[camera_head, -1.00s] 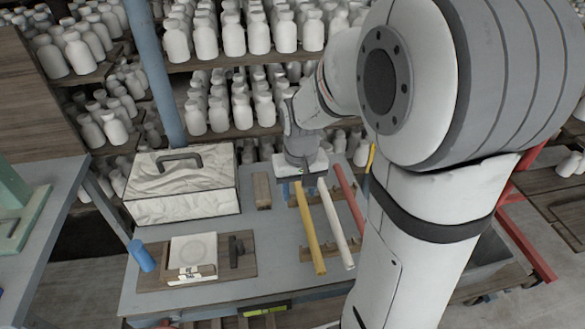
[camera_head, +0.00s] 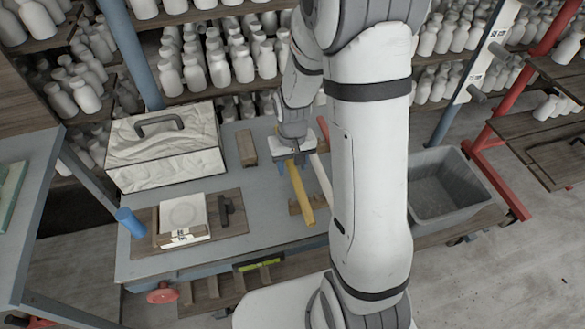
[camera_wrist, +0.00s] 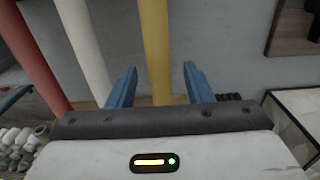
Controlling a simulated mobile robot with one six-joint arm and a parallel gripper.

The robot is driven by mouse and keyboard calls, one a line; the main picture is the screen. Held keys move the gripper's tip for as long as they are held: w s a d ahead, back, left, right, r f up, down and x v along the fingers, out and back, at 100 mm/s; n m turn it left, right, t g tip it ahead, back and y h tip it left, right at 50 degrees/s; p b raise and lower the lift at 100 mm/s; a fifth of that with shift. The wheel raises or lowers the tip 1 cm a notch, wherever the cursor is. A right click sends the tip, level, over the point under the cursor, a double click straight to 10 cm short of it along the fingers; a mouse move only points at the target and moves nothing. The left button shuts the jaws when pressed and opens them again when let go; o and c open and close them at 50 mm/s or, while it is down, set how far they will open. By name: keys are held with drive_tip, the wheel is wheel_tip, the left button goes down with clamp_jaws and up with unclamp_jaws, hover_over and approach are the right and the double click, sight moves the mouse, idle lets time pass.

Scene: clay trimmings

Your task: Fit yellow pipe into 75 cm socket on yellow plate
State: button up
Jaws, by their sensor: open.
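The yellow pipe (camera_head: 301,195) lies on the grey table in the head view, beside the white pipe (camera_head: 322,177). My gripper (camera_head: 292,165) is over the far part of the yellow pipe. In the wrist view the yellow pipe (camera_wrist: 156,45) runs between the two blue fingers of my gripper (camera_wrist: 158,85), which are open and apart from it at both sides. The white pipe (camera_wrist: 84,45) and the red pipe (camera_wrist: 33,50) lie to the left there. I cannot make out the yellow plate or its 75 cm socket.
A white patterned case (camera_head: 165,155) stands at the table's back left. A wooden block (camera_head: 246,148) lies beside it. A board with a white slab (camera_head: 183,217) is at the front left. A grey bin (camera_head: 440,190) is to the right. Shelves of white bottles stand behind.

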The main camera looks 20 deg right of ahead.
drive_tip(key=shift+c, duration=0.5)
clamp_jaws()
